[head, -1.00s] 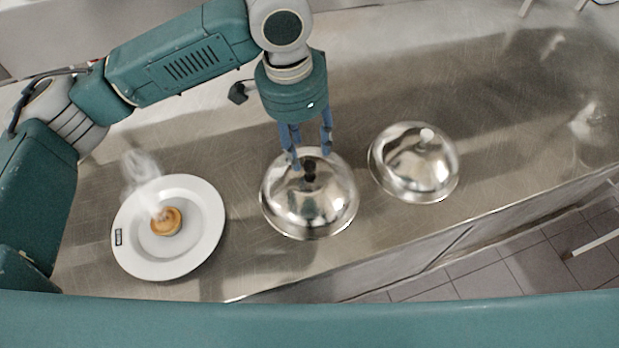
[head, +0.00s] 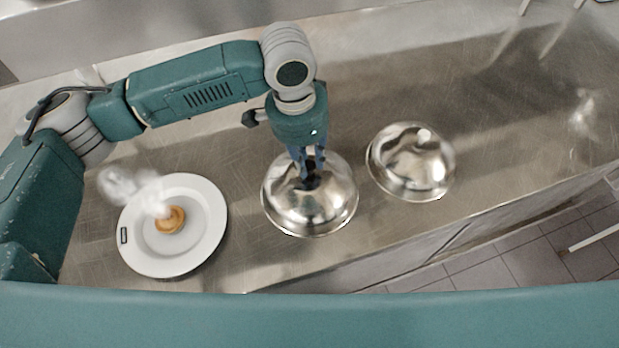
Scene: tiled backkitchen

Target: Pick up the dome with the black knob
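The shiny dome with the black knob (head: 312,211) rests on the metal counter in the middle of the head view. My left gripper (head: 311,173) points down from above, its blue fingers shut on the black knob, which they largely hide. A second shiny dome (head: 408,170), with a pale knob, stands on the counter to the right, apart from the gripper. My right gripper is not in view.
A white plate (head: 205,245) with a small round browned food item (head: 171,219), steam rising from it, lies to the left of the dome. The counter (head: 500,130) is clear at the right. Its front edge runs close below the dome, with tiled floor beyond.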

